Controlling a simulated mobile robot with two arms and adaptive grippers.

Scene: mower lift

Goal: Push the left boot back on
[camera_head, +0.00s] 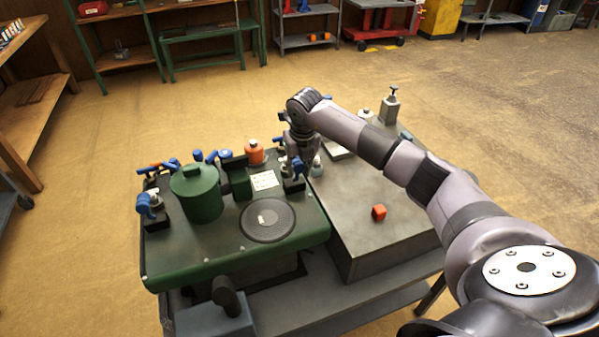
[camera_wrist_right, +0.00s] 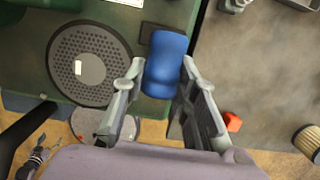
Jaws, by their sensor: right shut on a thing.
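The green mower deck (camera_head: 170,265) stands on the lift, with a green cylindrical housing (camera_head: 197,195) and a round dark perforated disc (camera_head: 268,220) on top. A blue boot-like part (camera_head: 145,205) sits at its left end, beside a pale fitting on a black block. My right gripper (camera_head: 298,168) is at the deck's right end, shut on another blue boot-like part (camera_wrist_right: 165,65). In the wrist view that part stands between the two fingertips; what lies under it is hidden. My left gripper is not in view.
Right of the deck is a grey bench top (camera_head: 365,205) with a small orange block (camera_head: 379,212). An orange round part (camera_head: 254,152) and several blue-handled pieces (camera_head: 205,156) are along the deck's back. A white label (camera_head: 264,181) lies near the disc.

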